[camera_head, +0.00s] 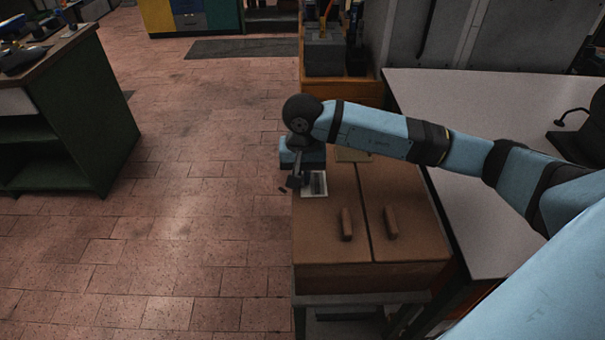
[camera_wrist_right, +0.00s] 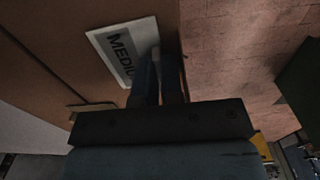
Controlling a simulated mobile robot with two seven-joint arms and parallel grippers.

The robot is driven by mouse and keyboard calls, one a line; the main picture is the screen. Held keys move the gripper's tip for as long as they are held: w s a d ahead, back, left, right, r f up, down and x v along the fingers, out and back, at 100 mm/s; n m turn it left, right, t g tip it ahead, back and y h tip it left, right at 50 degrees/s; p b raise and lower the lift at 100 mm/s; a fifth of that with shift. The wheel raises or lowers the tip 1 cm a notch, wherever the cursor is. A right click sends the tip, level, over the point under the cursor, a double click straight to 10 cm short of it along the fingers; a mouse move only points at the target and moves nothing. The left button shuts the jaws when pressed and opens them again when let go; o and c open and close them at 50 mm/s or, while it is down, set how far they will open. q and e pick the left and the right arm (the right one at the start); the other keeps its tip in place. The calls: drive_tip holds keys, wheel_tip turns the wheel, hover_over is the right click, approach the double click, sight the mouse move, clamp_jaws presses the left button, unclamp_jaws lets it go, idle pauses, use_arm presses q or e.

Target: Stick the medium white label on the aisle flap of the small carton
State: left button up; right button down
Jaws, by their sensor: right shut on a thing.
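The medium white label (camera_head: 308,189) is a white card with a dark printed panel, at the left edge of the carton's top. In the right wrist view, the label (camera_wrist_right: 124,56) reads "MEDIU" before the rest is cut off. My right gripper (camera_head: 295,182) is shut on the label's edge at the carton's left side. In the right wrist view, the fingertips of my right gripper (camera_wrist_right: 168,62) meet that edge. I cannot tell whether the label touches the flap beneath. The brown carton (camera_head: 372,276) has two top flaps; the left one, the aisle flap (camera_head: 325,245), faces the open floor. My left gripper is not in view.
Two brown blocks (camera_head: 346,224) (camera_head: 390,222) lie on the flaps, either side of the seam. A tan card (camera_head: 353,155) lies at the top's far edge. A pale table (camera_head: 480,110) stands right. Open tiled floor (camera_head: 190,210) lies left, with a green cabinet (camera_head: 85,115) beyond.

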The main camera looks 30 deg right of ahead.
sight(303, 176)
drive_tip(key=shift+s+f, duration=0.1)
drive_tip(key=shift+f, duration=0.05)
drive_tip(key=c, duration=0.7)
unclamp_jaws()
drive_tip(key=shift+c, duration=0.2)
drive_tip(key=shift+r+p, duration=1.25)
drive_tip(key=shift+r, duration=2.35)
